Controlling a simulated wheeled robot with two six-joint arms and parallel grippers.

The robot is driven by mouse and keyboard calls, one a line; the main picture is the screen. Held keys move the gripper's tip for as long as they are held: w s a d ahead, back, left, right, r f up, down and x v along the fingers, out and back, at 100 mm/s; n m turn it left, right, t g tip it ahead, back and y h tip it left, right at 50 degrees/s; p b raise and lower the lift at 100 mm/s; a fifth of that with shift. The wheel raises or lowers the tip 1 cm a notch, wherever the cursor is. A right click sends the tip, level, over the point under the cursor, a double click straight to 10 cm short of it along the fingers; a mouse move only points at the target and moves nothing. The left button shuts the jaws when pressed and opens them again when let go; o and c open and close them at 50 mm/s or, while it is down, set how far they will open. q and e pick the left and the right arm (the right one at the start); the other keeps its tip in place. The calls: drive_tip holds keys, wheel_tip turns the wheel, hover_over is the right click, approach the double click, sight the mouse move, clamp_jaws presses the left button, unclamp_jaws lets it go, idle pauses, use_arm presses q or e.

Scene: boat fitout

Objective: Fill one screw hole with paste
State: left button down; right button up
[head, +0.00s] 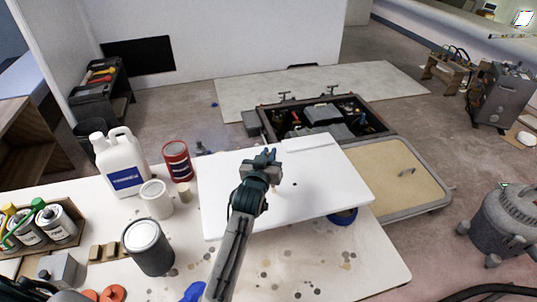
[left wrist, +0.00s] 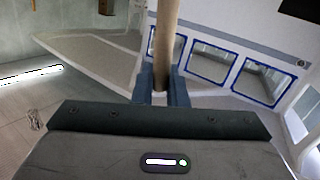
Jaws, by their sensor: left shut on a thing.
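My left gripper (head: 268,158) is over the white panel (head: 325,190) on the table. In the left wrist view its fingers (left wrist: 161,85) are shut on a tan, round stick (left wrist: 166,40), which runs up out of the picture. In the head view the gripper hides most of the stick. A small dark spot (head: 295,184), which looks like a screw hole, is on the panel just right of the gripper. I cannot tell whether the stick carries paste or touches the panel. My right gripper is not in view.
A white jug (head: 121,163), a red can (head: 177,161), a pale tub (head: 156,199) and a grey can (head: 148,248) stand left of the panel. A crate of bottles (head: 70,210) is farther left. An open hatch (head: 372,116) lies beyond the panel.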

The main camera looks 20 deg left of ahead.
use_arm(q)
drive_tip(key=shift+r+p, duration=2.9)
drive_tip(key=shift+r, duration=0.6)
drive_tip(key=shift+f, duration=0.1)
